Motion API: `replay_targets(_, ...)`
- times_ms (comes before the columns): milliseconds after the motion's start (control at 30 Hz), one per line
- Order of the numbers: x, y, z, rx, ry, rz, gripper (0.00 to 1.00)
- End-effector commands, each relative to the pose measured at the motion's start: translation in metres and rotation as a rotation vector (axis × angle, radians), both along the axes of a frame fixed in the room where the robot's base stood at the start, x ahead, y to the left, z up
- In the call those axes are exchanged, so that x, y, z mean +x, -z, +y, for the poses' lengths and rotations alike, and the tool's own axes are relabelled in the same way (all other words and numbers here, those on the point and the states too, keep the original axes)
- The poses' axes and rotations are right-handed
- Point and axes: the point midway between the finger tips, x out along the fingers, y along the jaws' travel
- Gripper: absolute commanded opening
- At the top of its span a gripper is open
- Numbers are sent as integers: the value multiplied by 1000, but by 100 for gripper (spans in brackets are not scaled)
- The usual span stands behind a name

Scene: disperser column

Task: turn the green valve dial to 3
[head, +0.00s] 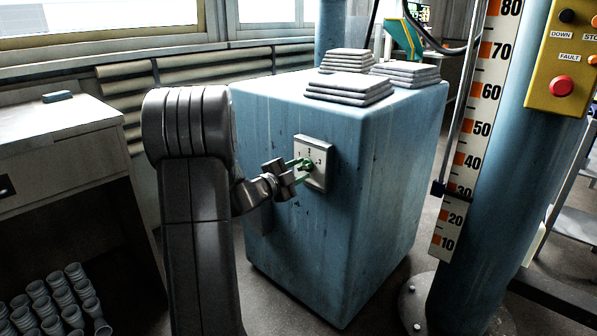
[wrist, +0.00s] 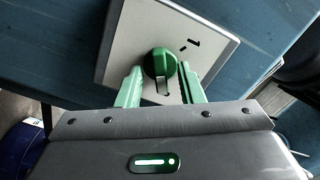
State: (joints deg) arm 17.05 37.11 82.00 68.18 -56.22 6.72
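The green valve dial (head: 308,164) sits on a pale square plate (head: 318,180) on the side of a blue cabinet. The head view shows small numbers on the plate, with a 1 at left and a 3 at right. In the wrist view the round green dial (wrist: 160,64) has a light pointer mark toward the picture bottom. A 1 with a tick shows at its upper right. My gripper (head: 301,165) is at the plate. Its green fingers (wrist: 161,80) stand on either side of the dial, with narrow gaps visible. The lower dial edge is close to the gripper body.
The blue cabinet (head: 385,190) carries stacked grey bags (head: 348,88) on top. A blue column with a height scale (head: 470,130) and a yellow control panel (head: 563,60) stands at right. A white workbench (head: 55,135) and several cups (head: 55,295) are at left.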

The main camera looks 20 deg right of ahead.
Motion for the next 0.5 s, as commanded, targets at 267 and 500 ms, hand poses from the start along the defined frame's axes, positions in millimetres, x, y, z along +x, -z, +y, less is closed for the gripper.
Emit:
replay_targets(267,-1,-1,5,-1,-1,1,35)
replay_targets(500,-16,-3,44,1,-5,2,35)
